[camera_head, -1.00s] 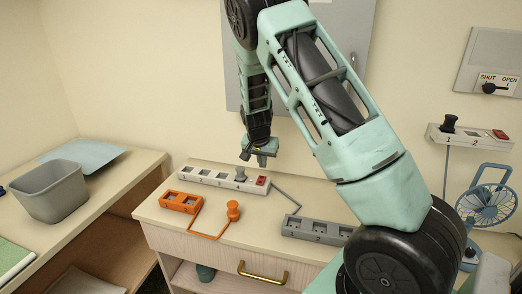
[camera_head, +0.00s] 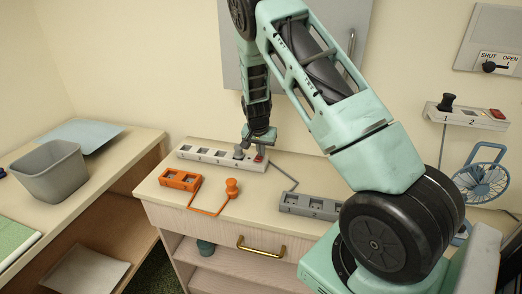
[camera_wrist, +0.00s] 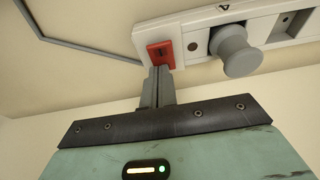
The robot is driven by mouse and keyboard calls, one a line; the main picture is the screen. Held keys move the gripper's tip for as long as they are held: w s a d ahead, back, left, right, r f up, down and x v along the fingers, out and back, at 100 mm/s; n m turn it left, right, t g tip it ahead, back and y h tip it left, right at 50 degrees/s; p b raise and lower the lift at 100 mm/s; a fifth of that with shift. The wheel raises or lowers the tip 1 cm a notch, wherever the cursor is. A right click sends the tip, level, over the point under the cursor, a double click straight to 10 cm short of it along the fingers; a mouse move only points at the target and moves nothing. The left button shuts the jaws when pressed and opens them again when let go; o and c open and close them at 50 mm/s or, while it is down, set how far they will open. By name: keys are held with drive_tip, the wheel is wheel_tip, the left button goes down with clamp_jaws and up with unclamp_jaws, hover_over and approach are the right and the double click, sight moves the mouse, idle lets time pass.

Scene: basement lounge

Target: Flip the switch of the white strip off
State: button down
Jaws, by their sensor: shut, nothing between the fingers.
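The white strip (camera_head: 212,158) lies on the cabinet top near the wall, with several numbered sockets. A grey plug (camera_wrist: 233,52) sits in the socket beside its red switch (camera_wrist: 161,52). The switch also shows in the head view (camera_head: 259,157). My gripper (camera_wrist: 160,72) is shut and empty, its fingertips at the edge of the red switch. They look in contact or nearly so; I cannot tell which. In the head view my gripper (camera_head: 257,151) hides part of the switch end.
A grey strip (camera_head: 311,206) lies to the right. A wall strip (camera_head: 468,114) and a blue fan (camera_head: 483,180) are further right. A grey bin (camera_head: 50,172) stands left.

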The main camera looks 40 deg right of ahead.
sight(260, 160)
drive_tip(key=shift+s+a+f, duration=0.15)
drive_tip(key=shift+s+a, duration=0.4)
drive_tip(key=shift+a, duration=0.3)
drive_tip(key=shift+r+p, duration=0.6)
drive_tip(key=shift+r, duration=0.05)
wheel_tip(260, 160, up, 3)
drive_tip(key=shift+r+p, duration=0.1)
drive_tip(key=shift+p, duration=1)
drive_tip(key=a+b+v, duration=0.1)
drive_tip(key=b+v, duration=0.1)
drive_tip(key=v, duration=0.7)
drive_tip(key=shift+s+r, duration=0.2)
drive_tip(key=shift+s, duration=0.15)
